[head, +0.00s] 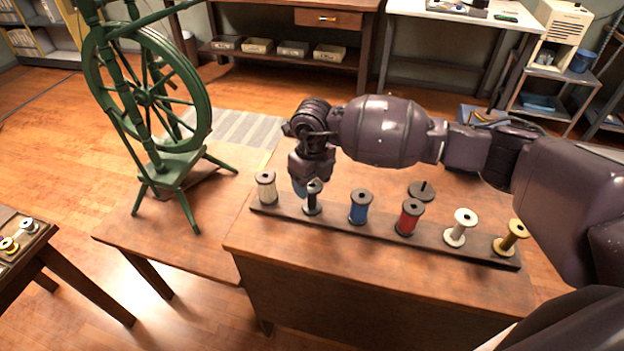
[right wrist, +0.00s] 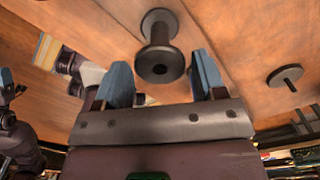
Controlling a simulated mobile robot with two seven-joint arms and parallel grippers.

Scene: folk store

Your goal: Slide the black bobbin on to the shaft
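The black bobbin (head: 313,206) stands upright in the long wooden rack, second from the left. My right gripper (head: 304,187) is right behind and above it, pointing down; one blue finger shows in the head view. In the right wrist view the two blue fingers (right wrist: 161,64) are apart, with the dark bobbin (right wrist: 158,32) between and just beyond their tips. I see no clear grip on it. The shaft (head: 423,185) is a short upright pin on a round black base (head: 420,194), behind the red bobbin; it also shows in the right wrist view (right wrist: 290,84).
The rack (head: 282,211) also holds cream (head: 266,188), blue (head: 360,207), red (head: 409,218), white (head: 461,228) and gold (head: 510,238) bobbins close by. A green spinning wheel (head: 178,163) stands left. Table space around the shaft is clear. Part of my left arm (right wrist: 15,142) shows at the wrist view's edge.

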